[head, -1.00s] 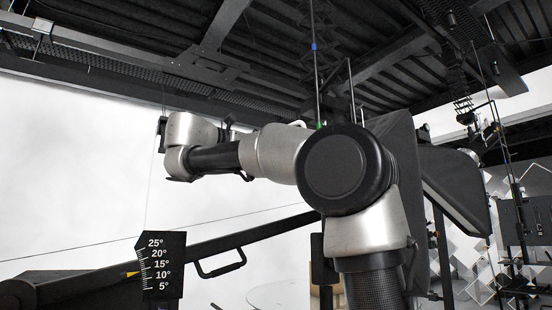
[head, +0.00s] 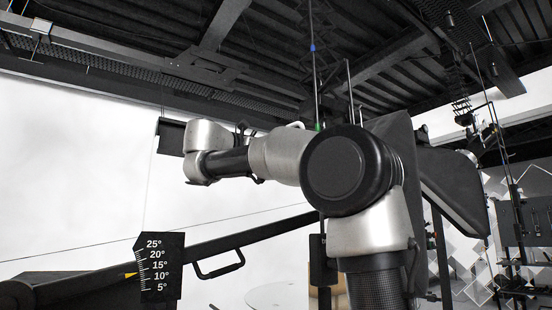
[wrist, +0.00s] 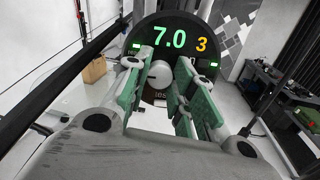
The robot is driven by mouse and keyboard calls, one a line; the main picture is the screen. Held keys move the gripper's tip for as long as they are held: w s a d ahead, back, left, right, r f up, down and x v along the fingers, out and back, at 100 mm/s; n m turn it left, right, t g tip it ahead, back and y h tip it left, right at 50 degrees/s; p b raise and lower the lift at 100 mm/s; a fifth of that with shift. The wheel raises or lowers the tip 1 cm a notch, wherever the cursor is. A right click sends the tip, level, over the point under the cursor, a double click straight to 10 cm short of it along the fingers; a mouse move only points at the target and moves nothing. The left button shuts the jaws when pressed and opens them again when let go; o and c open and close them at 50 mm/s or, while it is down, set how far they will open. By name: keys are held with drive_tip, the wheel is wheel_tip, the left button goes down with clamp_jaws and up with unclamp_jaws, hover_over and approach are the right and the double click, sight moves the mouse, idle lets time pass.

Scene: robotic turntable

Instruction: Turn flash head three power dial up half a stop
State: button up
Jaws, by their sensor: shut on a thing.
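Flash head three (wrist: 218,42) fills the upper part of the wrist view. Its dark round rear panel shows a green 7.0 and an orange 3. The power dial (wrist: 159,74) is a pale round knob below the digits, with a small mark on its face. My gripper (wrist: 168,76), with green pads, is shut on the dial, one finger on each side of it. The fingers hide parts of the panel and some lettering below the dial. In the head view my arm reaches left and the fingers cannot be made out.
A black tilt bracket with a degree scale (head: 159,266) and a bar with a handle (head: 221,265) lie below my arm in the head view. A large dark softbox (head: 452,190) stands at right. A dark table with equipment (wrist: 284,95) is at right in the wrist view.

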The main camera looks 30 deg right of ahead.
drive_tip(key=m, duration=0.3)
drive_tip(key=shift+g, duration=0.3)
drive_tip(key=o, duration=1)
drive_tip(key=shift+o, duration=0.2)
drive_tip(key=shift+a, duration=0.15)
drive_tip(key=s+a, duration=0.2)
drive_tip(key=a, duration=0.9)
drive_tip(key=shift+a, duration=0.3)
drive_tip(key=shift+s, duration=0.1)
